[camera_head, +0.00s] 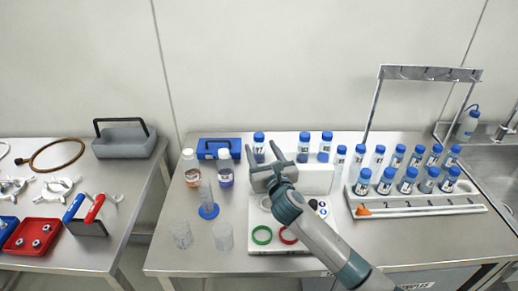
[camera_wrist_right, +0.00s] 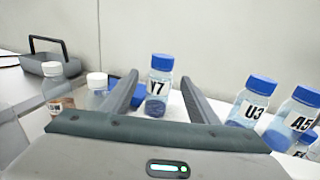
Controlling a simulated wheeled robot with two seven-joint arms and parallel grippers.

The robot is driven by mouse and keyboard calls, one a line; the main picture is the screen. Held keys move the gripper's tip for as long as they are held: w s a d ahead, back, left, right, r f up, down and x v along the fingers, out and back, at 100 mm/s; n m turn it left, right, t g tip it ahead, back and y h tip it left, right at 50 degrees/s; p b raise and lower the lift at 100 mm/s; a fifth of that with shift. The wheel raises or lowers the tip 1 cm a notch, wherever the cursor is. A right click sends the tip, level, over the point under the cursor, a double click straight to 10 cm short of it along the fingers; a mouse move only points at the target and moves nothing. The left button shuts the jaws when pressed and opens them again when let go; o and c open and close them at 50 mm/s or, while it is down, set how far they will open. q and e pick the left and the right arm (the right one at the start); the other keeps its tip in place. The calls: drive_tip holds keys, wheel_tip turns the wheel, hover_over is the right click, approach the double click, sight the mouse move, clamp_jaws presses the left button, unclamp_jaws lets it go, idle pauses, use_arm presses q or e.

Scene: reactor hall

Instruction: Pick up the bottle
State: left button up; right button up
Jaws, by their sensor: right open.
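Several clear bottles with blue caps stand on the table, and the task does not say which one is meant. In the right wrist view the bottle labelled Y7 (camera_wrist_right: 159,88) stands upright between and beyond my fingertips; in the head view it is the blue-capped bottle (camera_head: 259,140) at the back. My right gripper (camera_head: 260,149) is open and empty, its fingers pointing toward that bottle; it also shows in the right wrist view (camera_wrist_right: 160,78). The fingers do not appear closed on it. My left gripper is out of view.
Bottles U3 (camera_wrist_right: 249,102) and A5 (camera_wrist_right: 293,119) stand to the right. White-capped bottles (camera_head: 191,168) and a blue cylinder base (camera_head: 208,211) are at left. A white box (camera_head: 316,178) and bottle rack (camera_head: 415,205) stand to the right. The front right tabletop is clear.

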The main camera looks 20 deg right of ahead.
drive_tip(key=c, duration=1.1)
drive_tip(key=shift+c, duration=0.2)
drive_tip(key=shift+r, duration=0.1)
wheel_tip(320, 180, up, 10)
drive_tip(key=b, duration=0.1)
